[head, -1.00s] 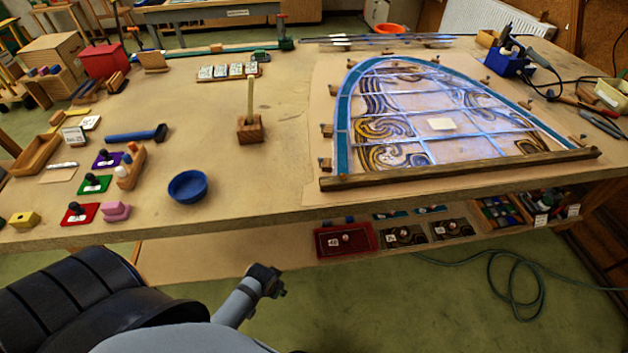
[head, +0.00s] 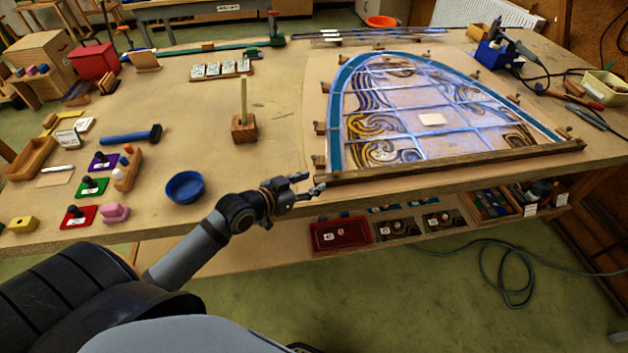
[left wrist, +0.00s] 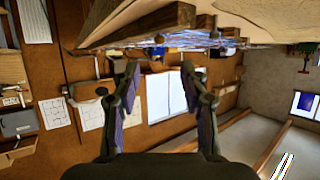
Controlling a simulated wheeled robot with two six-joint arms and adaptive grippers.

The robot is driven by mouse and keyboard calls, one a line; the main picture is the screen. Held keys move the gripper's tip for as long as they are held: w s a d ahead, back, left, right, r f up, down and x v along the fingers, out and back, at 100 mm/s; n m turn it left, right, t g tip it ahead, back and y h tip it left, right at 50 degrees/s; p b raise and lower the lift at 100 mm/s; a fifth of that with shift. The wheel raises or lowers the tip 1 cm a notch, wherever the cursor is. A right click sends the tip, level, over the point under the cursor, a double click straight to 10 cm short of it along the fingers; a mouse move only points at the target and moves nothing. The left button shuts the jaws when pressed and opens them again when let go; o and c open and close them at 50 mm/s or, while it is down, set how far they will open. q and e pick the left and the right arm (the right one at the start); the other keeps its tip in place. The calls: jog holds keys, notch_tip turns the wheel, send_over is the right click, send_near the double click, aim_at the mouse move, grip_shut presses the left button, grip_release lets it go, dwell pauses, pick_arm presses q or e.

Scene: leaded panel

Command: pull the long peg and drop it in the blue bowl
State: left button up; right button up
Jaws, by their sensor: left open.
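The long peg (head: 243,98) is a pale thin rod standing upright in a small wooden block (head: 244,129) on the workbench. The blue bowl (head: 186,187) sits near the bench's front edge, left of and nearer than the block, and looks empty. My left gripper (head: 316,184) is at the front edge of the bench, right of the bowl and nearer than the block, beside the panel's lower left corner. Its fingers are apart and empty; they also show apart in the left wrist view (left wrist: 158,82), where neither peg nor bowl is seen. My right gripper is not in view.
The leaded panel (head: 432,119) lies on the right, with a dark wooden bar (head: 460,161) along its front. A blue hammer (head: 131,136) and several coloured knobbed blocks lie left of the bowl. Bench surface around the peg's block is clear.

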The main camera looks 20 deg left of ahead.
aim_at(334, 173)
pick_arm(q)
jog(key=x, duration=0.9)
jog(key=shift+r, duration=0.1)
jog(key=shift+w+d+f, duration=0.2)
jog(key=shift+w+f, duration=0.15)
jog(key=shift+w, duration=0.2)
grip_shut()
jog(key=c, duration=0.7)
grip_release()
grip_shut()
jog(key=shift+r, duration=0.1)
jog(key=shift+r+p, duration=1.6)
jog(key=shift+r, duration=0.1)
